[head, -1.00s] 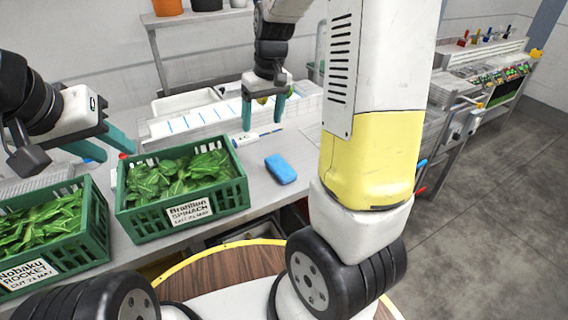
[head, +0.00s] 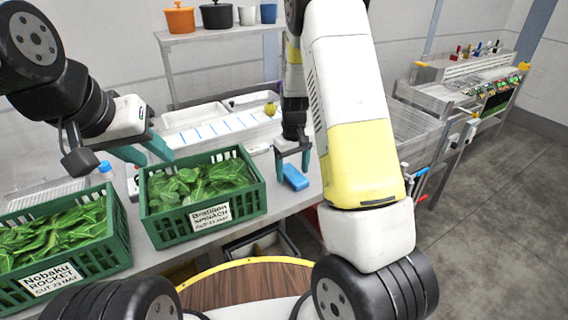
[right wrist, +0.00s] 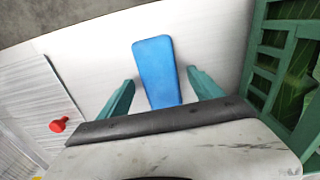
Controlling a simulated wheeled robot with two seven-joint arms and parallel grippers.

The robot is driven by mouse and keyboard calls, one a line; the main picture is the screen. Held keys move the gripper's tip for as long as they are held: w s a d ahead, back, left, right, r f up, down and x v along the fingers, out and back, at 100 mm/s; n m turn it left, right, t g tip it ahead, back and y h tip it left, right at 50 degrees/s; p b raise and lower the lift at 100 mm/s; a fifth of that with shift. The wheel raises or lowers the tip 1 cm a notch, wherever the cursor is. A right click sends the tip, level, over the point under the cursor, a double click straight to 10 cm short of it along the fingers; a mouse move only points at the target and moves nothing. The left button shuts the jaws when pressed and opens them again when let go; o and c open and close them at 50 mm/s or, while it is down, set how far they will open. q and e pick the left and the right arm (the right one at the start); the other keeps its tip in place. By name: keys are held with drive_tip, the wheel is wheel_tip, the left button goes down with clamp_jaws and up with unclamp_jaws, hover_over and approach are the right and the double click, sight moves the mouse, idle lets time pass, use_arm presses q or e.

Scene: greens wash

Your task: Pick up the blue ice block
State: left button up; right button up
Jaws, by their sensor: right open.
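The blue ice block (head: 294,177) lies flat on the counter, just right of the spinach crate. My right gripper (head: 292,164) is open and points down over the block in the head view. In the right wrist view the blue ice block (right wrist: 156,72) lies between the two green fingers of my right gripper (right wrist: 160,92), with a gap on each side. My left gripper (head: 150,160) is in the air behind the crates at left, with its green fingers apart and nothing between them.
A green crate of spinach (head: 206,232) stands close left of the block, and a green crate of rocket (head: 118,258) stands further left. The counter's front edge is near the block.

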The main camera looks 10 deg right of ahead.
drive_tip(key=shift+f, duration=0.25)
drive_tip(key=c, duration=1.6)
drive_tip(key=shift+r, duration=0.1)
